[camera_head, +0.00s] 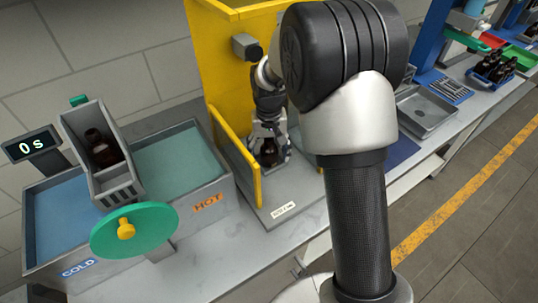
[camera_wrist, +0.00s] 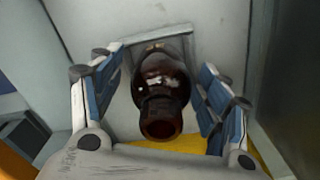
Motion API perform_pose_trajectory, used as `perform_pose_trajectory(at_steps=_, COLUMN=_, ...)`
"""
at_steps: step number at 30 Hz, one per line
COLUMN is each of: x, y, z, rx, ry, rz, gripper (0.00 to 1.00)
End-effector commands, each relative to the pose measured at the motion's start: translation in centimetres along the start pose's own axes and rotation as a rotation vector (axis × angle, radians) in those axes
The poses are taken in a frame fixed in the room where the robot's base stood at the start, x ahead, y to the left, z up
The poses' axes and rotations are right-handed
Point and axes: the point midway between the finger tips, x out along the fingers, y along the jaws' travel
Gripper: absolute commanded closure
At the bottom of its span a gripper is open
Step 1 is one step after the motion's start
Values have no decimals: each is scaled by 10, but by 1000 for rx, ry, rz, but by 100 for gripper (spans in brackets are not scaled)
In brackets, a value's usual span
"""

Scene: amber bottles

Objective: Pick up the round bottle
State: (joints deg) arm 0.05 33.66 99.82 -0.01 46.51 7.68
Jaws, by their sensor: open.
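A dark amber round bottle (camera_wrist: 162,88) is in the middle of the wrist view, its neck and open mouth toward the camera. My gripper (camera_wrist: 163,78) is open, with one blue-padded finger on each side of the bottle. A narrow gap shows at the left finger; the right finger is very close, and I cannot tell whether it touches. In the head view the bottle (camera_head: 269,150) shows dark between the fingers of my gripper (camera_head: 270,158), inside the yellow-walled station (camera_head: 222,62). The bottle's base is hidden there.
Left of the station are the COLD bath (camera_head: 62,215) and HOT bath (camera_head: 178,160), with another amber bottle (camera_head: 101,147) in a grey tilted holder (camera_head: 75,124) and a green wheel (camera_head: 150,226). A low yellow side wall (camera_head: 236,155) stands close left of my gripper. A grey tray (camera_head: 428,110) lies right.

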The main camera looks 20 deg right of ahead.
Motion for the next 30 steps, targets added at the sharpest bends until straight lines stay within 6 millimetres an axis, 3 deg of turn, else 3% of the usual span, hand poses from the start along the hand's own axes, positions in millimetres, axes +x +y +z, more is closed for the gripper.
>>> perform_pose_trajectory(at_steps=3, x=-1, y=0, z=0, rx=0, ry=1, rz=0, gripper=32)
perform_pose_trajectory(at_steps=25, x=-1, y=0, z=0, rx=0, ry=0, rz=0, gripper=80)
perform_pose_trajectory(at_steps=30, x=-2, y=0, z=0, rx=0, ry=0, rz=0, gripper=81)
